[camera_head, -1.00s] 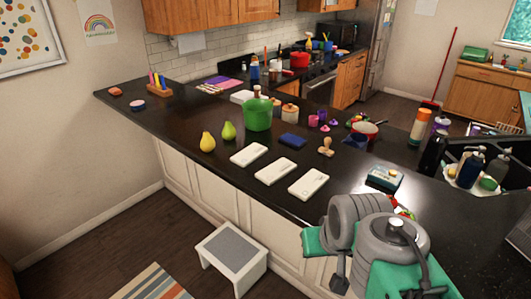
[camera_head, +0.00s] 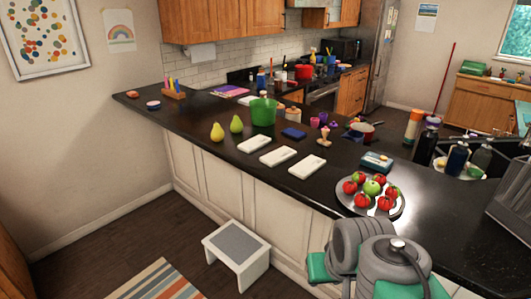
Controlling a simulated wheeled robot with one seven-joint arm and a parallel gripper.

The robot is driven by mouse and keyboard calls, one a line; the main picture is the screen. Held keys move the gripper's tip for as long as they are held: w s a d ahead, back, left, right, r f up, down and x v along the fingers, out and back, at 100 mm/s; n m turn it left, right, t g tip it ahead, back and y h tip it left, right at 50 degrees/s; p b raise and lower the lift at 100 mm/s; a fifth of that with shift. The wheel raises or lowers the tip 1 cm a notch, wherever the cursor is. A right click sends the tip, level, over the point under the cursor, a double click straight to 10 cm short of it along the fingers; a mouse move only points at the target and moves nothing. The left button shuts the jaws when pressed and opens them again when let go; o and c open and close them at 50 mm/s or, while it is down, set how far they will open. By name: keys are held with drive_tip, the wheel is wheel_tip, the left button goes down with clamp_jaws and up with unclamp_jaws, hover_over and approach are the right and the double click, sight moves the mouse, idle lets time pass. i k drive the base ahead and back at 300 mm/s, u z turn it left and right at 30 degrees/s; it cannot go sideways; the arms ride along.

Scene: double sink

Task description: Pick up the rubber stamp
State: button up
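The rubber stamp (camera_head: 324,136) has a light wooden knob handle. Grey and green links of my own arm show at the bottom right, well in front of the stamp. My gripper's fingers are not in view.
Three white tiles (camera_head: 279,156) lie in front of the stamp. A white step stool (camera_head: 237,256) is on the floor.

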sight(323, 142)
drive_tip(key=u, duration=0.65)
drive_tip(key=i, duration=0.95)
drive_tip(key=z, duration=0.65)
